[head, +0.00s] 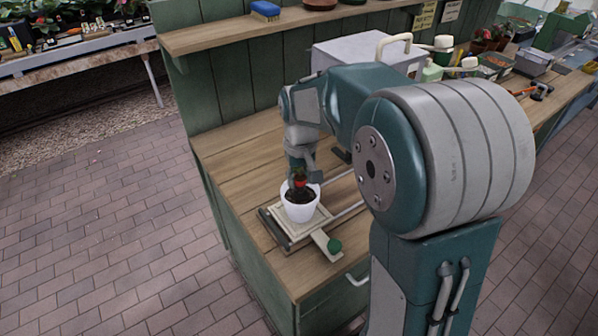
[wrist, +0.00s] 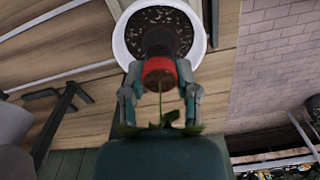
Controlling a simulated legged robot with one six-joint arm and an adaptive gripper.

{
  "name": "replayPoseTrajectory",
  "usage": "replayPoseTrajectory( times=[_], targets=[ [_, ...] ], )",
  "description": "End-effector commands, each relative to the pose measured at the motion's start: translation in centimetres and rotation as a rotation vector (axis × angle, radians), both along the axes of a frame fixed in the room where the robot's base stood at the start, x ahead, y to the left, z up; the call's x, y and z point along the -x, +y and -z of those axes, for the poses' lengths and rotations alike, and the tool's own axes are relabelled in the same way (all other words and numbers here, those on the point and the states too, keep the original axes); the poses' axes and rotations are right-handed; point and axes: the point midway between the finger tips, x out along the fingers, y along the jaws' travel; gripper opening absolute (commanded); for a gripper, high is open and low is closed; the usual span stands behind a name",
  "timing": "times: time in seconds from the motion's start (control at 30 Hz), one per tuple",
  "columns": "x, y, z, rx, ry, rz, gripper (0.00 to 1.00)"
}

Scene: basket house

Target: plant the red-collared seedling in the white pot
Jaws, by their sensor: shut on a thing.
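The white pot (head: 300,206) stands on a pale wooden board (head: 313,228) near the left end of the bench. In the wrist view its white rim (wrist: 121,40) surrounds dark speckled soil. My gripper (head: 301,178) is shut on the red-collared seedling (head: 300,183), just over the pot. In the wrist view my gripper's two fingers (wrist: 160,92) close on either side of the red collar (wrist: 159,72). The seedling's dark root plug (wrist: 159,42) points at the soil. I cannot tell whether it touches the soil. Green leaves show nearer the wrist camera.
The board has a green knob (head: 334,245) at its front and metal rails (head: 345,211) beside it. A white box (head: 368,50) and several pots and tools stand farther right on the bench. A shelf (head: 280,27) runs above. The bench left of the pot is clear.

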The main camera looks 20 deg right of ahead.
Motion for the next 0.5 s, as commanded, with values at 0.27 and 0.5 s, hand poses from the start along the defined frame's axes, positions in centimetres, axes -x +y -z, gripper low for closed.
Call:
replayPoseTrajectory(
  times=[0.27, 0.5],
  targets=[
    [0.1, 0.0, 1.7, 0.000, 0.002, 0.000, 0.08],
    [0.1, 0.0, 3.0, 0.000, 0.002, 0.000, 0.08]
  ],
)
